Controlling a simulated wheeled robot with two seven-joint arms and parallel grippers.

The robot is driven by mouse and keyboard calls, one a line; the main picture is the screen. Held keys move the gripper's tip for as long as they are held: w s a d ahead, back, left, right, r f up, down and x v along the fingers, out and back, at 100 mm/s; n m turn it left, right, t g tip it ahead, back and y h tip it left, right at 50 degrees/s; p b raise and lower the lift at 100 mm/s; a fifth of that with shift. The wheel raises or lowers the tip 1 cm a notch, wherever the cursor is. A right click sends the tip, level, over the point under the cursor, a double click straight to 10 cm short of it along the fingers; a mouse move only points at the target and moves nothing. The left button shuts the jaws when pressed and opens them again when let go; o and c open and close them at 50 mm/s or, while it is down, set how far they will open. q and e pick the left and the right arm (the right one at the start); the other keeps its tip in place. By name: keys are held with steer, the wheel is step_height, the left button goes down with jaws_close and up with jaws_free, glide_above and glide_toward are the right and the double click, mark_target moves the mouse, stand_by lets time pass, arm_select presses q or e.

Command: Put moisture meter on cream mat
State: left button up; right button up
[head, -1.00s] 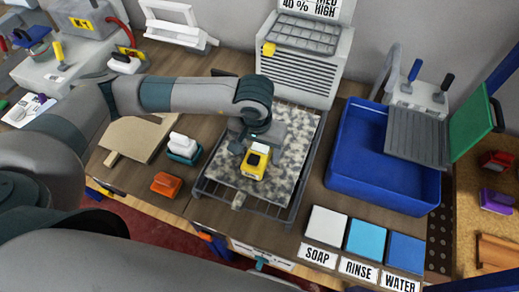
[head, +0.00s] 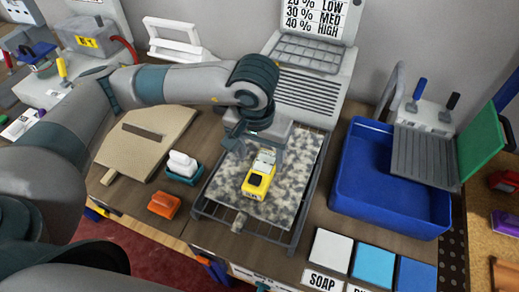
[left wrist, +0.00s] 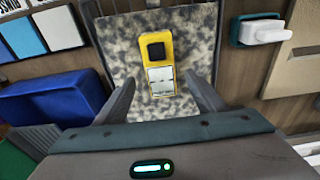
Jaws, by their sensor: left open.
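The moisture meter (head: 259,176) is yellow with a black square and a pale panel. It lies on a speckled grey-and-cream mat (head: 225,190) on a dark rack; it also shows in the left wrist view (left wrist: 156,62). My left gripper (head: 259,150) is open and empty over the mat, close to the meter's pale-panel end. In the left wrist view, the fingers (left wrist: 160,86) stand apart on either side of that end, with no visible grip on it. My right gripper is not in view.
A beige board (head: 125,158) with a dark strip and an orange block (head: 163,205) are left of the rack. A white-handled brush (head: 182,164) stands beside it. A blue tub (head: 385,205) is on the right. A grey machine (head: 310,95) stands behind.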

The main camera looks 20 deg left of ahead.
arm_select(q)
steer(key=shift+s+r+b, duration=0.15)
steer(key=shift+r+b, duration=0.2)
steer(key=shift+r, duration=0.8)
steer(key=shift+s+r+b, duration=0.15)
steer(key=shift+r+b, duration=0.15)
steer(key=shift+r, duration=0.8)
